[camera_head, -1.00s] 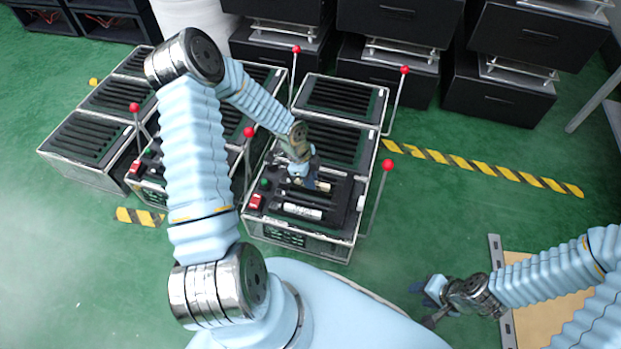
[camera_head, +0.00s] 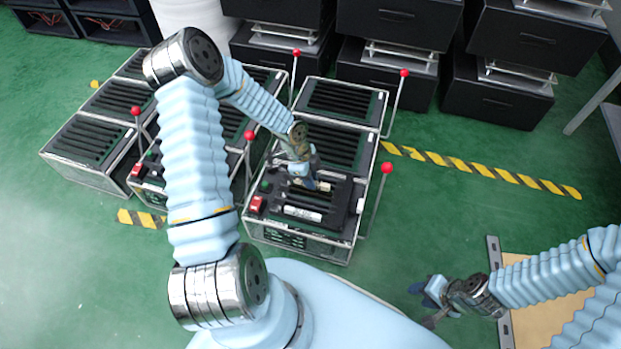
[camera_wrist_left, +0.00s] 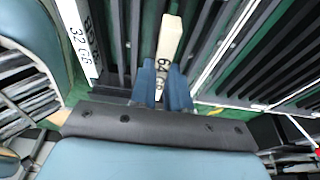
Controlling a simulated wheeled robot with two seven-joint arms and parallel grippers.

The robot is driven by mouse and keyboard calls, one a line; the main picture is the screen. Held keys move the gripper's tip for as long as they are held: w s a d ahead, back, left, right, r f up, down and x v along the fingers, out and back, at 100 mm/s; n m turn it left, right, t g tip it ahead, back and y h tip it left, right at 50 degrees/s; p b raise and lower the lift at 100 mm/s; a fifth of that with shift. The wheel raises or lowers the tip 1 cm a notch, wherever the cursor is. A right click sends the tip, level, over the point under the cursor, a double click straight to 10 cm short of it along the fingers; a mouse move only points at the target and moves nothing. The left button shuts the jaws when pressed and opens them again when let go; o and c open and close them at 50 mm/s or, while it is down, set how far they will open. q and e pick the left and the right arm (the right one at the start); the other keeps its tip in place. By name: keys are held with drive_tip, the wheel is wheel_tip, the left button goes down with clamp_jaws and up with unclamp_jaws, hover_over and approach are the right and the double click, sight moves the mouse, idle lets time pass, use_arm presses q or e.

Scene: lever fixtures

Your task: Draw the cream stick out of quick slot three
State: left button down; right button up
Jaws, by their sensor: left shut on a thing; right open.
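The cream stick (camera_wrist_left: 170,38), marked 64 GB, is between the blue fingers of my left gripper (camera_wrist_left: 163,82) in the left wrist view. My left gripper (camera_head: 309,183) is shut on it over the front right slotted case (camera_head: 335,240). My right gripper (camera_head: 430,304) is open and empty above the floor at the lower right.
A white 32 GB stick (camera_head: 302,213) lies in the case's front slot. A red button (camera_head: 256,204) is at the case's left. Levers with red knobs stand at its sides, one knob (camera_head: 387,168) at the right. More slotted cases stand left and behind. Green floor is free to the right.

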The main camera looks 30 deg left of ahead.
use_arm(q)
drive_tip(key=shift+r+p, duration=0.7)
drive_tip(key=shift+r, duration=0.3)
